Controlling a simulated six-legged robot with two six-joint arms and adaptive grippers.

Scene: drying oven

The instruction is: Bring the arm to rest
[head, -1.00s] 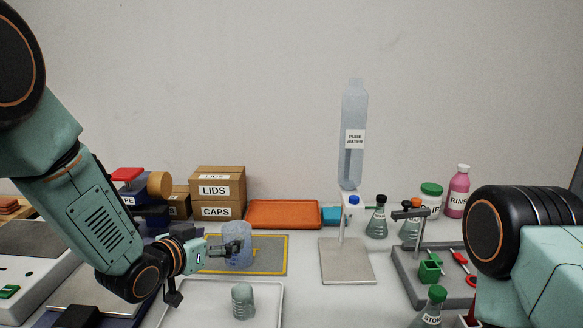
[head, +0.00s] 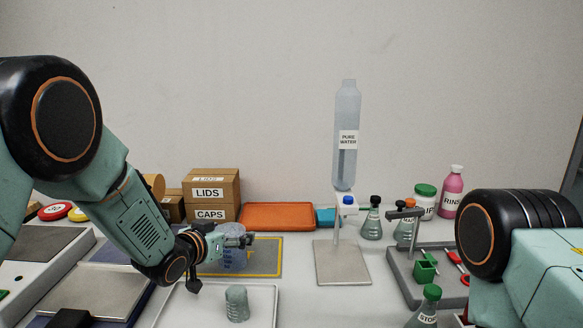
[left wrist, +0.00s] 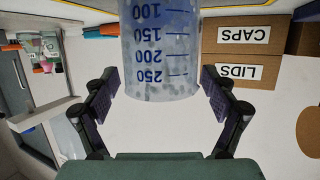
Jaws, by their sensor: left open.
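My left gripper (head: 247,240) is open and level, in front of the clear measuring beaker (head: 231,263) in the head view. The beaker stands upright on a grey mat with a yellow border (head: 267,272). In the left wrist view the beaker (left wrist: 160,50), with blue volume marks, shows upside down between the spread fingers of the left gripper (left wrist: 161,82). Narrow gaps seem to separate it from both fingers; I cannot tell its depth between them. My right gripper is out of view; only part of my right arm shows.
A white tray (head: 267,290) with a ribbed grey-green container (head: 237,304) lies in front. Boxes marked LIDS (head: 210,192) and CAPS (head: 210,214) and an orange tray (head: 277,216) stand behind. A pure water bottle (head: 346,160) rises on a stand to the right.

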